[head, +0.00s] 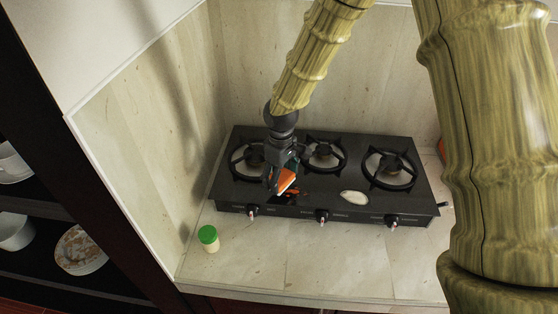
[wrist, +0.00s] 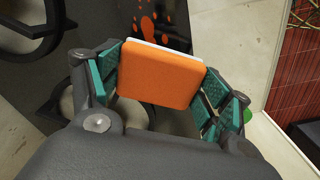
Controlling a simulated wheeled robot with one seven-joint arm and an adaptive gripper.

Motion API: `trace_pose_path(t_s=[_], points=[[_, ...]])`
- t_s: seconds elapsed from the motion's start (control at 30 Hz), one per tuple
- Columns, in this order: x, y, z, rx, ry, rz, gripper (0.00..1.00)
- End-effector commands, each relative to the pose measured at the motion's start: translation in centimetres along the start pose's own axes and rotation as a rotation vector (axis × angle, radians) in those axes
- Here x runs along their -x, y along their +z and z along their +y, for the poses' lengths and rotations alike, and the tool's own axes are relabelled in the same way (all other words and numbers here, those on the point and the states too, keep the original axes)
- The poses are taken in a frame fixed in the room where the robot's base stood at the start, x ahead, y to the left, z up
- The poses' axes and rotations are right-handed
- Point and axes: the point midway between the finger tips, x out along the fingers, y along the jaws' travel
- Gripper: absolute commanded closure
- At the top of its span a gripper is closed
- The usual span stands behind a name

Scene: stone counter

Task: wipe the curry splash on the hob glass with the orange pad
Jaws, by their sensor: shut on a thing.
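The orange pad (wrist: 158,76), with a white layer along one edge, is held between the teal-lined fingers of my gripper (wrist: 160,88). The pad (head: 286,180) also shows in the head view, over the front left part of the black hob glass (head: 325,200). My gripper (head: 280,182) is shut on it. The curry splash (wrist: 148,22) shows as orange-red spots on the dark glass just beyond the pad in the wrist view. In the head view the splash (head: 297,194) is small and partly hidden beside the pad. I cannot tell whether the pad touches the glass.
Burners with raised black grates (head: 389,169) stand behind. A pale oval object (head: 354,198) lies on the hob to the right. Knobs (head: 322,217) line the front. A green-lidded jar (head: 208,238) stands on the counter at the front left. The counter front (head: 290,265) is clear.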

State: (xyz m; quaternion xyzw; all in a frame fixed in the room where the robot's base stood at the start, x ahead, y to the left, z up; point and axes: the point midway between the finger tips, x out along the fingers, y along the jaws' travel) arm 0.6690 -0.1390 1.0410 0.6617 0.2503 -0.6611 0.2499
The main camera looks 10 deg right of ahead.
Motion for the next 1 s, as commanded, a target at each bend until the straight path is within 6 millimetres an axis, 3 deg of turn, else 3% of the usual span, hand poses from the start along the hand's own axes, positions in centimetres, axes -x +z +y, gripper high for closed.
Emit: trace_pose_path(t_s=[0.43, 1.0], points=[[4.3, 0.0, 0.0, 0.001, 0.001, 0.001, 0.44], [4.5, -0.1, 0.0, 0.001, 0.001, 0.001, 0.44]])
